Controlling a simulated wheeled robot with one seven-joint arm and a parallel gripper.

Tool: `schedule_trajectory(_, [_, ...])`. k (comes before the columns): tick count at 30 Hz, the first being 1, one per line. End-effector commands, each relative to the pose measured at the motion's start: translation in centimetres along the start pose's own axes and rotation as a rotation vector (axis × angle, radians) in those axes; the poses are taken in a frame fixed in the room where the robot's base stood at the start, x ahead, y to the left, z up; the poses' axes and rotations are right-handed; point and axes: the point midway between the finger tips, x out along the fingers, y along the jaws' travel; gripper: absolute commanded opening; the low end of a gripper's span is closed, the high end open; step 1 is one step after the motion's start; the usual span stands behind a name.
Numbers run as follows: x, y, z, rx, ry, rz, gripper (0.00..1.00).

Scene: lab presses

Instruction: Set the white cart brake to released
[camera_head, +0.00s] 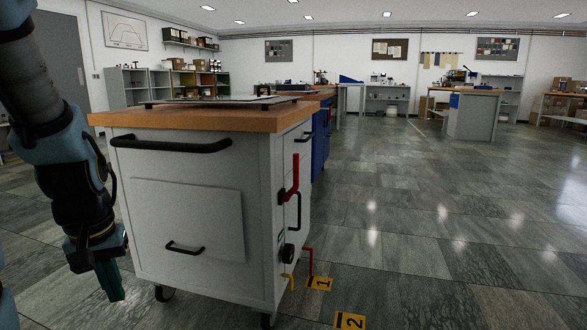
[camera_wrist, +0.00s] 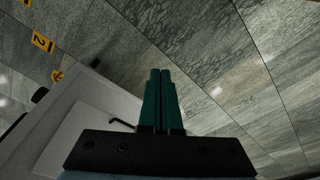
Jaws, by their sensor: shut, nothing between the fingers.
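The white cart (camera_head: 240,275) stands left of centre in the head view, with a wooden top and black handles. A red lever (camera_head: 295,175) points up on its right side, above a round black knob (camera_head: 288,251). A small yellow lever (camera_head: 290,283) and a red bent bar (camera_head: 308,262) show low at that side. I cannot tell which of these is the brake, or its setting. My gripper (camera_head: 116,292) hangs left of the cart's front, fingers down, apart from these levers. In the wrist view my gripper (camera_wrist: 160,72) has its green fingers together and empty; the cart (camera_wrist: 105,100) shows behind it.
Yellow floor tags marked 1 (camera_head: 319,284) and 2 (camera_head: 350,320) lie right of the cart. A blue cabinet (camera_head: 320,140) stands behind it. The tiled floor (camera_head: 450,230) to the right is clear. Shelves and benches line the back.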

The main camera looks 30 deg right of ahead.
Motion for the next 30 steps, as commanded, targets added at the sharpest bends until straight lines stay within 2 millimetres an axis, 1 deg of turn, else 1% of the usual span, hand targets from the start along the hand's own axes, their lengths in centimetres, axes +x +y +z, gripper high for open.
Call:
schedule_trajectory(8, [0.1,0.1,-0.3,-0.005,0.008,0.0,0.0])
schedule_trajectory(11, [0.4,0.9,-1.8,-0.033,0.059,0.006,0.0])
schedule_trajectory(14, [0.9,2.9,-5.0,-0.101,0.17,0.033,0.0])
schedule_trajectory(15, [1.1,4.0,-6.6,-0.138,0.228,0.056,0.0])
schedule_trajectory(17, [1.3,6.3,-9.2,-0.203,0.322,0.108,0.0])
schedule_trajectory(18, [1.3,8.0,-10.9,-0.248,0.386,0.156,0.0])
schedule_trajectory(20, [1.1,10.8,-13.2,-0.316,0.474,0.245,0.0])
schedule_trajectory(21, [0.8,12.8,-14.5,-0.363,0.526,0.314,0.0])
schedule_trajectory(22, [0.6,14.3,-15.4,-0.396,0.561,0.37,0.0])
schedule_trajectory(23, [0.2,15.9,-16.1,-0.428,0.592,0.43,0.0])
schedule_trajectory(24, [-0.3,18.0,-16.9,-0.47,0.627,0.517,0.0])
schedule_trajectory(26, [-1.2,21.2,-17.8,-0.531,0.663,0.654,0.0])
schedule_trajectory(27, [-1.9,23.2,-18.1,-0.57,0.677,0.748,0.0])
schedule_trajectory(30, [-3.7,27.5,-18.1,-0.651,0.678,0.975,0.0])
